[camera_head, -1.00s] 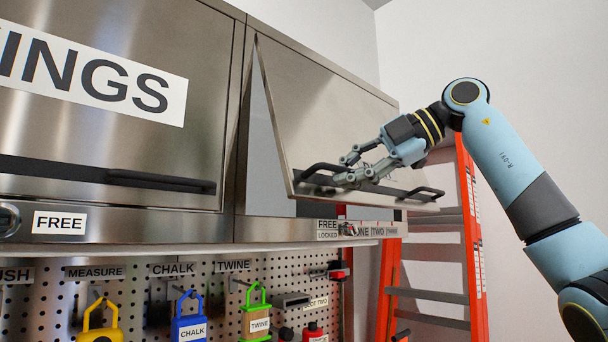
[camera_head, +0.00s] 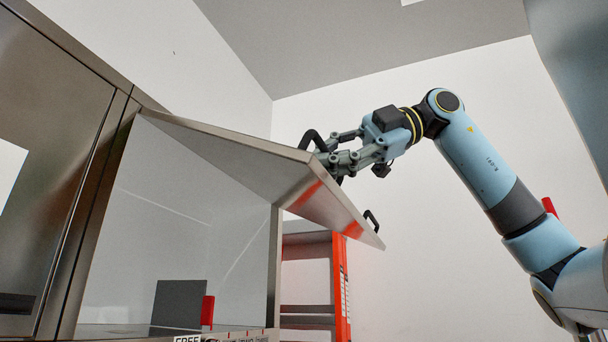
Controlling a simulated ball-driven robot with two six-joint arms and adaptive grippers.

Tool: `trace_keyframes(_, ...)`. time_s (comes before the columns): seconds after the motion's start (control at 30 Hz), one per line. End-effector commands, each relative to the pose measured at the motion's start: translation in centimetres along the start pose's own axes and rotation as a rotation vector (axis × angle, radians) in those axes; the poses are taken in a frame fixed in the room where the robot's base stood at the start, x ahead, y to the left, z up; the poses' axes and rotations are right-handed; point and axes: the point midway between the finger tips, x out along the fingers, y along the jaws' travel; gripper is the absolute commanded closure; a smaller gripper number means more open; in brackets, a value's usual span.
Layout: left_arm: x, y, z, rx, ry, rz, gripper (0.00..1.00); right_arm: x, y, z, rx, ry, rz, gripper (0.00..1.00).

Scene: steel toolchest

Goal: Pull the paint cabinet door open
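The paint cabinet door (camera_head: 235,158) is a steel flap hinged along its top edge. It is swung up and outward, well clear of the cabinet front. Its dark bar handle (camera_head: 312,141) is on the outer face, partly hidden behind the door's edge. The cabinet interior (camera_head: 190,220) is exposed and pale. My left gripper is not in view.
Inside the cabinet stand a dark grey panel (camera_head: 180,305) and a red item (camera_head: 207,311). A closed steel door (camera_head: 45,120) is at the left. An orange ladder (camera_head: 340,285) stands behind the door. Labels (camera_head: 235,338) run along the cabinet's bottom edge.

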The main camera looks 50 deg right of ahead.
Motion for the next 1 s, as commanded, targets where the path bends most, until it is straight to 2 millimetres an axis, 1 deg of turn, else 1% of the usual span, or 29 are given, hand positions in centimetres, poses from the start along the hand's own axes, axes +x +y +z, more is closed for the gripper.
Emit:
trace_keyframes(0.03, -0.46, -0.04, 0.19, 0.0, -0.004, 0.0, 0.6, -0.42, 0.4, -0.22, 0.001, 0.001, -0.002, 1.0)
trace_keyframes(0.2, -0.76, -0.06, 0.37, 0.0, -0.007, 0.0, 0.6, -0.85, 0.72, -0.41, 0.001, 0.002, -0.003, 1.0)
trace_keyframes(0.6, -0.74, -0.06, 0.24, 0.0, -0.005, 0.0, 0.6, -0.89, 0.7, -0.41, 0.0, 0.001, -0.004, 1.0)
trace_keyframes(0.73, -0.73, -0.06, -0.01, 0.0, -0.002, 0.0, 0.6, -0.88, 0.7, -0.4, 0.0, 0.001, -0.003, 0.83)
trace_keyframes(0.77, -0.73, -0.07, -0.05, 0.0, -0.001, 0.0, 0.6, -0.88, 0.71, -0.39, 0.0, 0.001, -0.003, 0.81)
trace_keyframes(1.0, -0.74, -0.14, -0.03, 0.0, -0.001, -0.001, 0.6, -0.86, 0.73, -0.38, 0.0, 0.001, -0.002, 0.81)
